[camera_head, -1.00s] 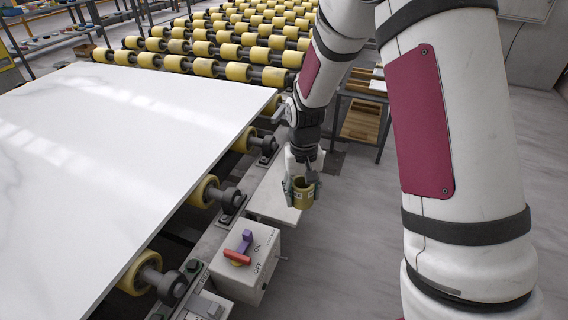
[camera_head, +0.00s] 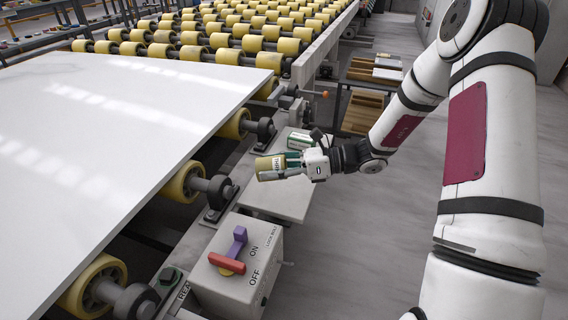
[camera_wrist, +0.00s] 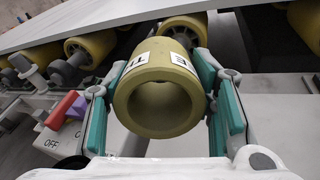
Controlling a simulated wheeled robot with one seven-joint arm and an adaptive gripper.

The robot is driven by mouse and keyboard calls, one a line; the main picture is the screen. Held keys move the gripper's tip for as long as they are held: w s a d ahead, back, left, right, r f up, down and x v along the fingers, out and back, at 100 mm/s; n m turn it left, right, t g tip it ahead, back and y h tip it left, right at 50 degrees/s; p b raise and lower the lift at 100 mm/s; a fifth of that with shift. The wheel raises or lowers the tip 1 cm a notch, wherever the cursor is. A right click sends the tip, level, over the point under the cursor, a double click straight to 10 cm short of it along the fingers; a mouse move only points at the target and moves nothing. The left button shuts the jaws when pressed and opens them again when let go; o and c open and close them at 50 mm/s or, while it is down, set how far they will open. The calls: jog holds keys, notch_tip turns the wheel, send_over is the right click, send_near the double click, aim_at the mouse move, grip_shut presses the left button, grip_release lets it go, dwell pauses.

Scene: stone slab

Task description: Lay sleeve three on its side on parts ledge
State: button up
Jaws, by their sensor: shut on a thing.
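The sleeve (camera_head: 269,168) is a yellow hollow cylinder with white labels. My gripper (camera_head: 282,166) is shut on it, with a finger along each side. In the wrist view the sleeve (camera_wrist: 158,103) shows its open end to the camera, between the green finger pads. My gripper points left and the sleeve's axis is roughly level, so it is on its side. The parts ledge (camera_head: 290,203) is the pale grey plate beside the roller line. The sleeve is over its back left part; I cannot tell whether they touch.
A switch box (camera_head: 243,262) with a red and purple handle stands in front of the ledge. A white and green item (camera_head: 299,141) is just behind my gripper. The stone slab (camera_head: 120,140) and rollers lie to the left. The ledge's front part is bare.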

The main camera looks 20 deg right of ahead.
jog(key=w+d+m+t+b, duration=0.3)
jog(key=w+d+t, duration=0.2)
jog(key=t, duration=0.1)
jog(key=shift+h, duration=0.3)
notch_tip(320, 180, down, 7)
jog(key=b, duration=0.6)
jog(key=shift+r, duration=0.1)
